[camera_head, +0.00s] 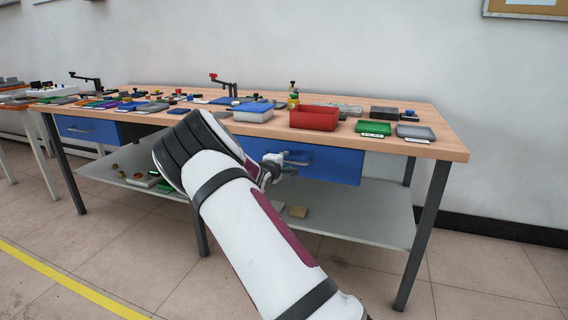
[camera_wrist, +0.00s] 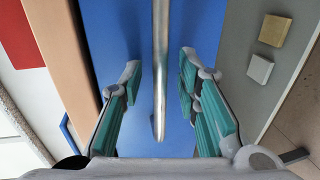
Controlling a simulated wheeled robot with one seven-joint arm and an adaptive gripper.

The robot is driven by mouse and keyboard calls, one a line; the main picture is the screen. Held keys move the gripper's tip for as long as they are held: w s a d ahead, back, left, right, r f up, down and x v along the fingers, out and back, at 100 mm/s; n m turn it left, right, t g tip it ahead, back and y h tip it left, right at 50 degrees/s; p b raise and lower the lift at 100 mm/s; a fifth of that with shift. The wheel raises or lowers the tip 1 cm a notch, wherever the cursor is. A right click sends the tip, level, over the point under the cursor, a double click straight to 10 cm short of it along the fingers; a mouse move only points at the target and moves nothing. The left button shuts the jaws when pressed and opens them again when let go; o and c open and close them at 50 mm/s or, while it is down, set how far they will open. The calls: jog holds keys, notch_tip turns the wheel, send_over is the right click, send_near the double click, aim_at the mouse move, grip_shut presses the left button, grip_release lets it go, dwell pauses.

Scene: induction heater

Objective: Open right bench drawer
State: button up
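The right bench drawer (camera_head: 335,166) has a blue front under the wooden tabletop and looks shut. Its metal bar handle (camera_head: 298,154) is partly hidden by my gripper (camera_head: 274,165), which is at the drawer's left part in the head view. In the wrist view, the handle (camera_wrist: 160,60) runs up and down the picture in front of the blue drawer front (camera_wrist: 212,25). My gripper (camera_wrist: 160,73) is open, with one teal-padded finger on each side of the handle. Gaps show between both fingers and the bar, so neither seems to touch it.
The wooden bench top (camera_head: 440,150) holds a red bin (camera_head: 314,118), a green tray (camera_head: 373,128) and a grey tray (camera_head: 415,133). A second blue drawer (camera_head: 88,130) is at the left. A lower shelf (camera_head: 360,222) and a dark bench leg (camera_head: 424,230) stand below and right.

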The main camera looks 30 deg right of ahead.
grip_shut()
jog(key=shift+a, duration=0.1)
jog(key=f+p+v, duration=0.3)
jog(key=p+v, duration=0.4)
jog(key=v, duration=0.8)
jog(key=s+a+f+p+v, duration=0.1)
jog(key=f+p+v, duration=0.2)
jog(key=p+v, duration=0.5)
jog(key=v, duration=0.8)
jog(key=shift+a+f, duration=0.2)
jog(key=shift+f, duration=0.1)
grip_release()
